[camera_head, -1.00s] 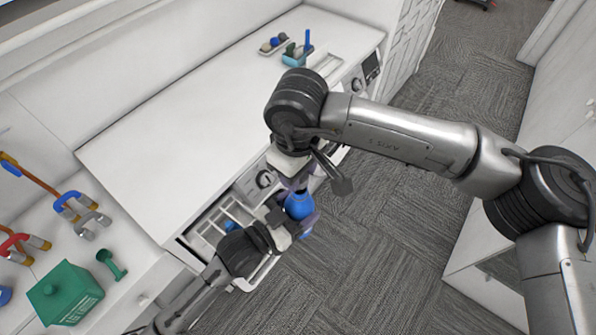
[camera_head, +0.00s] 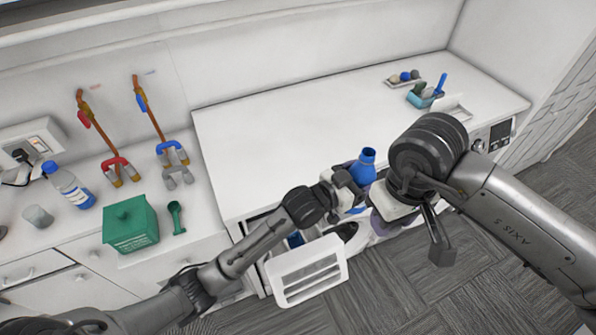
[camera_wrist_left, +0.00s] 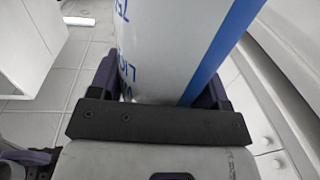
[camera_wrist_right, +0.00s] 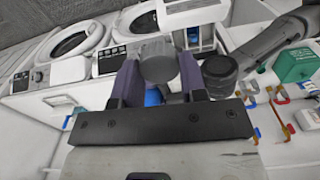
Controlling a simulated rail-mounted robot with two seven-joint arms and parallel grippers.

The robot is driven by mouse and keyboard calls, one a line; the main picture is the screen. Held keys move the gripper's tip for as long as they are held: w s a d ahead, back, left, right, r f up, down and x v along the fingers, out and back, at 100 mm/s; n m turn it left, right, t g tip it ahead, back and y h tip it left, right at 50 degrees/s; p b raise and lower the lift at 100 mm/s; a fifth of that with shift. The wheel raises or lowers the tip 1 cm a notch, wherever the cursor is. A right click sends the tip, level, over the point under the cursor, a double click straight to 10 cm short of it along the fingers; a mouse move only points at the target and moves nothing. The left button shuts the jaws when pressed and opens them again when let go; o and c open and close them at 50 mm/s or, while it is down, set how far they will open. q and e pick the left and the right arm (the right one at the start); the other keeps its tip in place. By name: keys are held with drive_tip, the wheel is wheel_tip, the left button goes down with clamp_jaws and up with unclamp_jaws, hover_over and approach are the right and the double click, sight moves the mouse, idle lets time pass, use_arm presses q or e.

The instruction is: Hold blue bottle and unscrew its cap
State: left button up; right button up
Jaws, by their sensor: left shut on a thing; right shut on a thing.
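The blue bottle (camera_head: 364,168) is held over the front of the white counter, with its blue neck upward and no cap visible on it. My left gripper (camera_head: 350,190) is shut on its body. In the left wrist view the bottle's white label (camera_wrist_left: 180,45) with blue lettering and a blue stripe fills the space between the fingers.
A white pull-out drawer (camera_head: 306,270) is open below the left arm. The left counter holds another blue-capped bottle (camera_head: 68,186), a green box (camera_head: 130,225) and a green scoop (camera_head: 176,217). A teal holder (camera_head: 424,97) stands at the back right. The middle counter is clear.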

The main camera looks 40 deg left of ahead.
use_arm(q)
drive_tip(key=w+a+r+n+t+y+b, duration=0.1)
drive_tip(key=w+a+n+y+b, duration=0.15)
drive_tip(key=w+a, duration=0.4)
drive_tip(key=w+a+n+y+b, duration=0.2)
drive_tip(key=w+a+y+b, duration=0.15)
drive_tip(key=a, duration=0.55)
drive_tip(key=a+f, duration=1)
drive_tip(key=a, duration=0.1)
drive_tip(key=shift+s+a+f+y+p, duration=0.2)
drive_tip(key=shift+a+f+y+p, duration=0.1)
drive_tip(key=shift+a+y+p, duration=0.1)
drive_tip(key=shift+f, duration=0.2)
drive_tip(key=o, duration=1.7)
